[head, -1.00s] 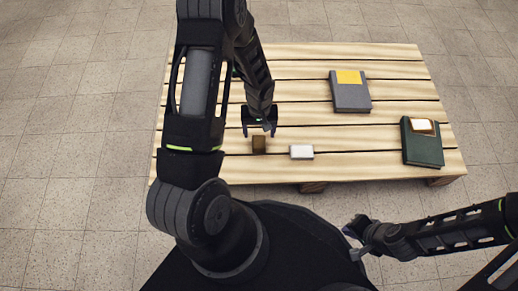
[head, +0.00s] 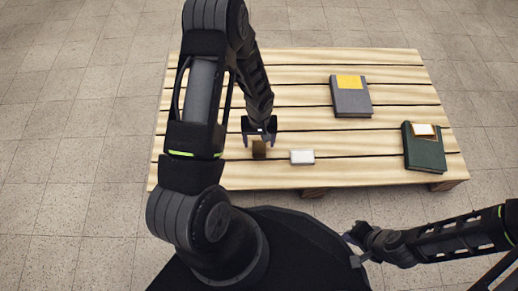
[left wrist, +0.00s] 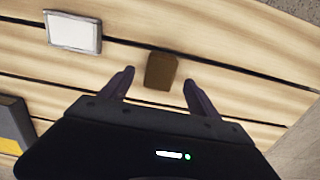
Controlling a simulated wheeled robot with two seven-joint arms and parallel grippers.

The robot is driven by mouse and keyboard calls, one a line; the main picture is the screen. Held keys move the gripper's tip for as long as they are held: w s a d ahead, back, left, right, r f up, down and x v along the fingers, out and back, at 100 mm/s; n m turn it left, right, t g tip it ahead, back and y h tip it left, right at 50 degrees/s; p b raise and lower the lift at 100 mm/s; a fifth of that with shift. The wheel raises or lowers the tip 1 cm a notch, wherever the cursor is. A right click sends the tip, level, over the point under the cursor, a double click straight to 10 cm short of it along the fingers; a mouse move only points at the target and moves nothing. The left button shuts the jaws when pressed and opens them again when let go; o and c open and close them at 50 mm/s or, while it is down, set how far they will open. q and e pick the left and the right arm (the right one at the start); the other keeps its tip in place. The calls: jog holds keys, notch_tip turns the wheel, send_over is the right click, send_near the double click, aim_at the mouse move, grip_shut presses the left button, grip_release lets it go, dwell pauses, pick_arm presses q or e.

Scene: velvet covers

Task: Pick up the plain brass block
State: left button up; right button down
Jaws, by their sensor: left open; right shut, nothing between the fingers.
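The plain brass block (head: 259,150) stands on the slatted wooden table, near its front edge, and looks dark brown. It also shows in the left wrist view (left wrist: 161,71), ahead of the gap between my fingertips. My left gripper (head: 259,140) is open and empty, just above and behind the block in the head view. In the left wrist view the left gripper (left wrist: 158,78) has one finger on each side of the block's line, apart from it. My right gripper (head: 350,247) is shut and empty, off the table at the lower right.
A white-topped block (head: 302,157) lies right of the brass block. A grey book with a yellow patch (head: 351,97) lies farther back. A dark green book (head: 424,149) with a small white-and-brown item (head: 424,130) on it lies at the right. The table (head: 300,66) is otherwise largely clear.

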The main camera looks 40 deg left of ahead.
aim_at(259, 147)
pick_arm(q)
notch_tip(259, 147, down, 4)
jog(key=shift+f+b, duration=0.25)
jog(key=shift+b, duration=0.7)
jog(key=shift+r, duration=0.1)
grip_shut()
dwell(0.5)
